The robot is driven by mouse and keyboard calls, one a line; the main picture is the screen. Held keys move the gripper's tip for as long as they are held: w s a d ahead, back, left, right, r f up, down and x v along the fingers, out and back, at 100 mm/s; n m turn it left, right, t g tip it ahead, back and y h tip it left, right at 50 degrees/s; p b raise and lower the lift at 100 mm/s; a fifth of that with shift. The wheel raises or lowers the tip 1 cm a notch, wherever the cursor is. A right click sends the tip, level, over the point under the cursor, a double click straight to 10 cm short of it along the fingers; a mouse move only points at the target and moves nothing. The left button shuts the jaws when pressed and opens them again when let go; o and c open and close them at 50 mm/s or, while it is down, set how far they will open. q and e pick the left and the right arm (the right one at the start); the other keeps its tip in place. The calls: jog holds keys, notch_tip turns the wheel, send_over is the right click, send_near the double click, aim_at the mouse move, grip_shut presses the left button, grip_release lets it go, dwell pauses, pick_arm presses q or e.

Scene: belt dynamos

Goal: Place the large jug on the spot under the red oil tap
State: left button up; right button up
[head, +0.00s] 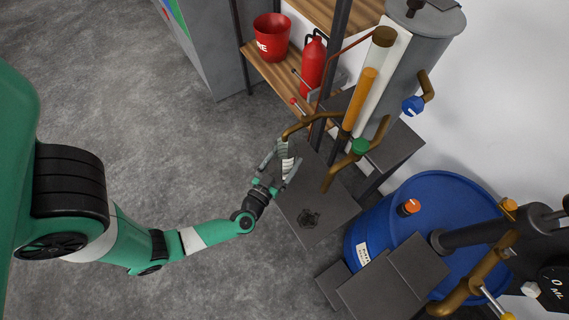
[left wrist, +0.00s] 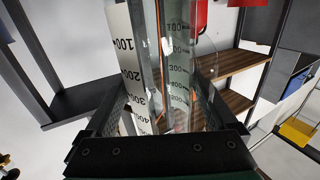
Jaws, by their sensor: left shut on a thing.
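The large jug (head: 286,150) is clear, with a white scale strip that carries black numbers in the left wrist view (left wrist: 130,70). My left gripper (head: 280,170) is shut around it, one finger on each side, above the left edge of a dark grey metal plate (head: 335,205). The red tap handle (head: 294,102) sits by a brown pipe, behind the jug in the head view. The pipe's outlet looks close to the jug's top. I cannot tell whether the jug touches the plate. The spot under the tap is hidden by the jug and gripper. My right gripper is out of view.
A green tap (head: 360,146), a blue tap (head: 412,106) and a grey tank (head: 428,45) stand close to the right. A small dark fixture (head: 309,217) lies on the plate. A blue barrel (head: 455,205) is at the right. Open floor (head: 150,130) lies left.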

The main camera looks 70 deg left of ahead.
pick_arm(q)
notch_tip(320, 180, down, 4)
jog(key=b, duration=0.4)
jog(key=shift+s+r, duration=0.1)
jog(key=shift+r, duration=0.1)
jog(key=o, duration=1.4)
jog(key=shift+p, duration=0.3)
jog(key=shift+p+v, duration=2.2)
jog(key=shift+v, duration=3.8)
jog(key=shift+d, duration=0.1)
